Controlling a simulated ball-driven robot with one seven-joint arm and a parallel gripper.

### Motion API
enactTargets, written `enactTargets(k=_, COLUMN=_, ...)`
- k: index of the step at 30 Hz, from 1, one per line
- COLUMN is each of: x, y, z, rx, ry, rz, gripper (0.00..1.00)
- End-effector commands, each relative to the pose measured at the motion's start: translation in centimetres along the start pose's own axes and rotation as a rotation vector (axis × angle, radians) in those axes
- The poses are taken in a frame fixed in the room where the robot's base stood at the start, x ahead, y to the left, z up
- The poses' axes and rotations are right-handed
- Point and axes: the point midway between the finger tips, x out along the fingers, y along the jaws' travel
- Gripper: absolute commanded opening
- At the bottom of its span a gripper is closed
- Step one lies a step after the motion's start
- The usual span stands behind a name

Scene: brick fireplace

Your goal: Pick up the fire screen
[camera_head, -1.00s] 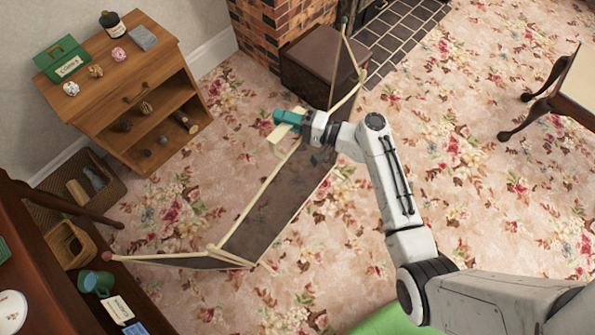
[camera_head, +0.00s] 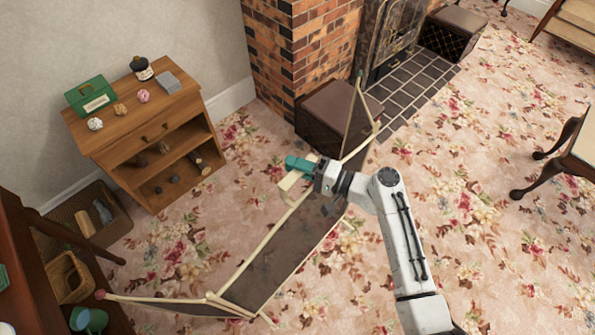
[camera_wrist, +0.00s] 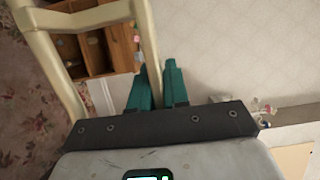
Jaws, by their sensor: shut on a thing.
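The fire screen (camera_head: 275,265) is a folding screen with dark mesh panels and a cream frame, its panels angled to one another. It stands in the middle of the head view, and I cannot tell whether it is clear of the carpet. My gripper (camera_head: 299,164) has teal fingers and is shut on the cream top part of the middle panel. In the wrist view, the teal fingers of my gripper (camera_wrist: 160,85) lie on either side of a cream frame bar (camera_wrist: 148,40). My arm hides part of the right panel.
A wooden shelf unit (camera_head: 150,135) with small items stands at upper left. A dark chest (camera_head: 325,118) sits by the brick fireplace (camera_head: 290,60) behind the screen. Baskets (camera_head: 68,275) lie at left, and a curved-leg table (camera_head: 565,135) is at right. Flowered carpet is open on the right.

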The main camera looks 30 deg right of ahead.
Motion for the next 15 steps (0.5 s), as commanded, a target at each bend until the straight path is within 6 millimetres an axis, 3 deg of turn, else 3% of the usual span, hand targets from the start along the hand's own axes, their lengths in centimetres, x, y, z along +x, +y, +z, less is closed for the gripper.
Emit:
enactTargets(k=5, x=-0.6, y=-2.3, z=0.1, rx=-0.005, ry=0.002, rz=-0.008, gripper=0.0)
enactTargets(k=15, x=-4.0, y=-6.7, z=1.6, rx=-0.007, ry=0.002, rz=-0.008, gripper=0.0)
